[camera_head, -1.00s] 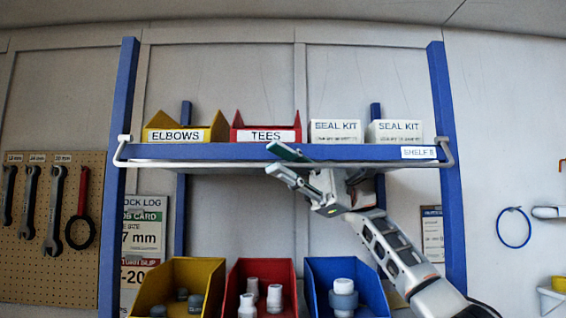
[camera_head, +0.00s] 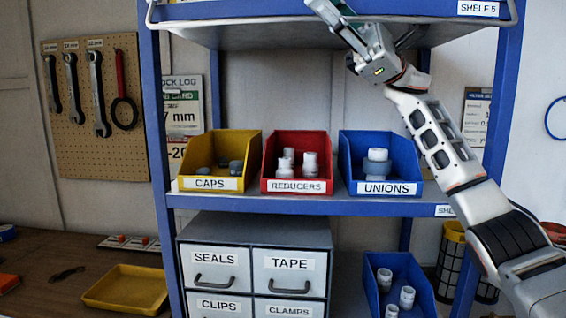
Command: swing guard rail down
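The guard rail (camera_head: 151,17) is a thin light-grey bar with bent ends at the front corners of shelf 5. Its right end (camera_head: 514,14) shows by the SHELF 5 label. Its bar seems to run low along the shelf's front edge, partly behind my gripper. My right gripper (camera_head: 335,10) is at the top of the view, in front of the middle of that shelf edge. Its fingers look apart with nothing between them, though the tips are near the picture's edge. I cannot tell whether it touches the rail. My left gripper is out of view.
Below, a blue shelf (camera_head: 320,205) holds yellow (camera_head: 212,184), red (camera_head: 297,186) and blue (camera_head: 390,188) bins. A grey drawer cabinet (camera_head: 254,240) and another blue bin (camera_head: 425,275) stand lower. Rack posts (camera_head: 158,130) flank the shelves. A yellow tray (camera_head: 125,290) lies left.

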